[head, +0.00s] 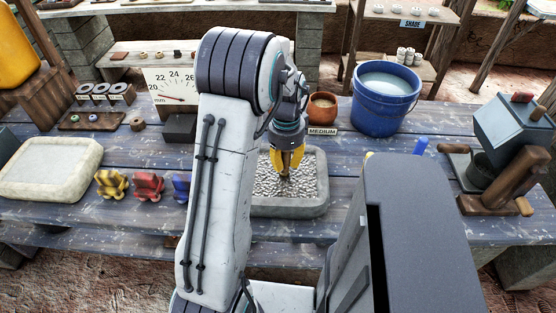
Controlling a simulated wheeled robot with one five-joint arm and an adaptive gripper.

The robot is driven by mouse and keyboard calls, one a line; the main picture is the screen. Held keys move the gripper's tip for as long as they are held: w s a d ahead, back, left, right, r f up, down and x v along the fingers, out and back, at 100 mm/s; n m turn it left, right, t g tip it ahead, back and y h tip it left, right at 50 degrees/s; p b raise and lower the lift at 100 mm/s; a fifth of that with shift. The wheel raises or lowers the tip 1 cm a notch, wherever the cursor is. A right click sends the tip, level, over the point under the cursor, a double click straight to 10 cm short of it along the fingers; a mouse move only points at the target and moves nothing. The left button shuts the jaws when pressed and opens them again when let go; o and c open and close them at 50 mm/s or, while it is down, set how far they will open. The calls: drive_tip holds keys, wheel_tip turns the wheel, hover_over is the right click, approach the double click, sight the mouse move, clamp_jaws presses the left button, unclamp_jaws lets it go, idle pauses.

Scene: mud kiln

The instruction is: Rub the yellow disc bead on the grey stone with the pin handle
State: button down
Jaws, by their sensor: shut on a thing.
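My gripper (285,168) points down over a grey stone tray (322,190) with a rough, speckled grey-white surface inside. Its yellow fingers are shut on a small brown thing, apparently the pin handle (284,174), held upright at the middle of the tray. I cannot tell whether its lower end touches the rough surface. I cannot make out the yellow disc bead; the fingers and the small scale hide the handle's end. My arm covers the tray's left edge.
Yellow (111,183), red (148,186) and blue (182,187) knobbed pieces stand left of my arm, beside a pale stone slab (50,168). A blue bucket (385,98), terracotta bowl (322,107) and "MEDIUM" sign (322,132) stand behind. A grey-and-wood device (508,150) stands right.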

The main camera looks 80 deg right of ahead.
drive_tip(key=shift+s, duration=0.5)
drive_tip(key=shift+s, duration=0.1)
drive_tip(key=shift+s+d, duration=0.15)
drive_tip(key=shift+s, duration=1.45)
drive_tip(key=shift+w+a+b, duration=0.15)
drive_tip(key=shift+w+a, duration=0.05)
drive_tip(key=shift+w, duration=2.25)
drive_tip(key=shift+w+a+b, duration=0.15)
drive_tip(key=shift+w+b, duration=0.05)
drive_tip(key=shift+w, duration=2.2)
drive_tip(key=shift+w+a+b, duration=0.15)
drive_tip(key=shift+w+a, duration=0.05)
drive_tip(key=shift+w, duration=2.25)
drive_tip(key=shift+r, duration=0.15)
wheel_tip(320, 180, up, 7)
drive_tip(key=p, duration=0.5)
drive_tip(key=shift+w+f, duration=0.1)
drive_tip(key=shift+f, duration=0.1)
